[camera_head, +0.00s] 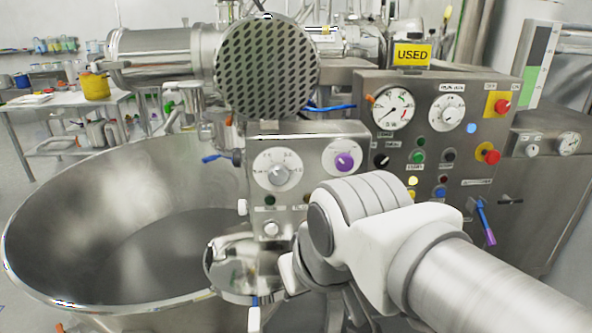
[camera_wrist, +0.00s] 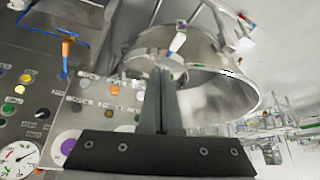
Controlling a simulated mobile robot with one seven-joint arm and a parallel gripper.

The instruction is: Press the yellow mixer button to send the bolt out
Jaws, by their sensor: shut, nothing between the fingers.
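A small yellow button (camera_head: 413,181) sits on the steel control panel (camera_head: 475,125), just right of my wrist in the head view. It also shows at the left of the wrist view (camera_wrist: 25,79). An orange-yellow button (camera_wrist: 114,89) sits on the front panel, left of my fingers. My gripper (camera_wrist: 163,73) is shut and empty, with the steel mixer bowl (camera_wrist: 235,95) beyond its tips. It appears apart from both buttons. In the head view my arm hides most of the gripper and part of the front panel (camera_head: 312,135). I see no bolt.
The wide mixer bowl (camera_head: 120,215) fills the lower left. A perforated round cover (camera_head: 267,70) hangs above the front panel. Red buttons (camera_head: 502,106) and a purple-tipped lever (camera_head: 487,225) stand out on the right. A side table (camera_head: 60,98) is far left.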

